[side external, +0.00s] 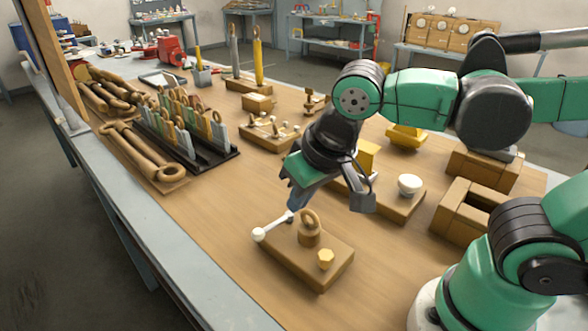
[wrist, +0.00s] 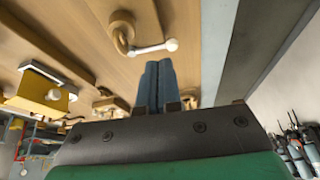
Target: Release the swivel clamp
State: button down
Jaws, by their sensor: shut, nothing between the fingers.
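What looks like the swivel clamp sits on a wooden block (side external: 295,265) near the front of the bench. It has an upright wooden ring (side external: 310,217) on a round base and a white lever (side external: 274,226) ending in a white ball (side external: 258,235), pointing left in the side view. A yellow hexagonal knob (side external: 326,259) is on the same block. The wrist view shows the ring (wrist: 122,36) and the ball (wrist: 171,45). My gripper (side external: 291,210) is shut and empty, pointing down close by the lever; it also shows in the wrist view (wrist: 158,64). I cannot tell whether it touches the lever.
Behind the clamp is another wooden block (side external: 398,207) with a white knob and a yellow block. A wooden box (side external: 467,212) stands to the right. A black rack (side external: 215,160) of upright pieces stands at the left. Bare bench (side external: 205,215) lies left of the clamp.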

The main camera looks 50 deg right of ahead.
aim_at(273, 224)
jog(key=shift+m+g+h, duration=0.5)
jog(key=a, duration=0.1)
jog(key=s+a, duration=0.2)
jog(key=shift+a+r, duration=0.25)
jog(key=shift+r, duration=0.15)
jog(key=x, duration=1)
jog(key=shift+w+d+f, duration=0.1)
jog(key=shift+w, duration=0.45)
jog(key=shift+w+d+f, duration=0.1)
jog(key=shift+w+f, duration=0.05)
jog(key=shift+w, duration=0.4)
jog(key=shift+w+d+f, duration=0.15)
jog(key=shift+w, duration=0.7)
